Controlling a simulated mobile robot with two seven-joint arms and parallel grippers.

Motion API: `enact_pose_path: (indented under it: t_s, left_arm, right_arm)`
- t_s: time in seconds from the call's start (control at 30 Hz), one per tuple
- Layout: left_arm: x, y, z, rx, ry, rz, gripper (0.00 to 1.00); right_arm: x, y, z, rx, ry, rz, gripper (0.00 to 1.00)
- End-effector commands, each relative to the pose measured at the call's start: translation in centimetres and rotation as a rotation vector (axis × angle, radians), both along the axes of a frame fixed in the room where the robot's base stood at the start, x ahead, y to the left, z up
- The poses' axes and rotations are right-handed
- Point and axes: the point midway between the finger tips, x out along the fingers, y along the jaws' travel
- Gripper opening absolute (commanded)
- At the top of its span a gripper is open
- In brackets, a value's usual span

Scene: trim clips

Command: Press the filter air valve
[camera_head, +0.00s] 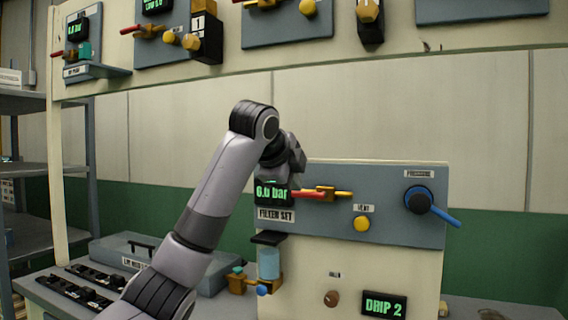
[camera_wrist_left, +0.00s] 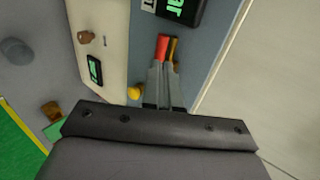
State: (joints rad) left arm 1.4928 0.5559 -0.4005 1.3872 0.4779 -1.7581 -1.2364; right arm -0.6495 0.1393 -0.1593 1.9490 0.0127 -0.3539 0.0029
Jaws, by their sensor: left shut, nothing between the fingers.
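The filter panel (camera_head: 395,225) is a grey-blue plate with a "6.0 bar" display (camera_head: 271,193) and a "FILTER SET" label (camera_head: 276,215). Beside the display is a brass valve (camera_head: 326,194) with a red lever (camera_head: 306,195) to its left and a yellow part to its right. The red lever (camera_wrist_left: 162,46) also shows in the left wrist view. My left gripper (camera_wrist_left: 163,68) is shut and empty, its tips close to the red lever; I cannot tell whether they touch. In the head view my arm hides the fingertips. My right gripper is out of view.
A yellow vent button (camera_head: 362,224) and a black knob with a blue handle (camera_head: 432,208) are on the same panel. Below are a filter bowl (camera_head: 268,264) and a "DRIP 2" display (camera_head: 384,305). A grey case (camera_head: 125,250) lies left. More valves hang on the upper rail.

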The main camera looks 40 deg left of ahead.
Motion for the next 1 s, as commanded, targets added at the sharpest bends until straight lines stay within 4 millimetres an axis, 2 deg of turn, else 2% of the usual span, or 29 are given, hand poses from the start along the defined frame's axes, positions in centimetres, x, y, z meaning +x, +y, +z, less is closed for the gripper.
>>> enact_pose_path:
  t_s: [0.1,0.3,0.73,1.0]
  left_arm:
    - [1.5,0.3,-1.0,-0.002,0.003,0.001,0.00]
    - [2.6,0.6,-1.7,0.000,0.000,0.000,0.00]
    - [2.7,0.6,-1.9,-0.007,-0.003,0.000,0.00]
    - [2.7,0.8,-2.1,-0.106,-0.025,-0.001,0.00]
  right_arm:
    - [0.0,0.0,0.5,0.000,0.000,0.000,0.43]
    - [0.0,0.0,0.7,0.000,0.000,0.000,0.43]
    - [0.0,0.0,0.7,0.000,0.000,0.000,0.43]
    - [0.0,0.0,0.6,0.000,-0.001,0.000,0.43]
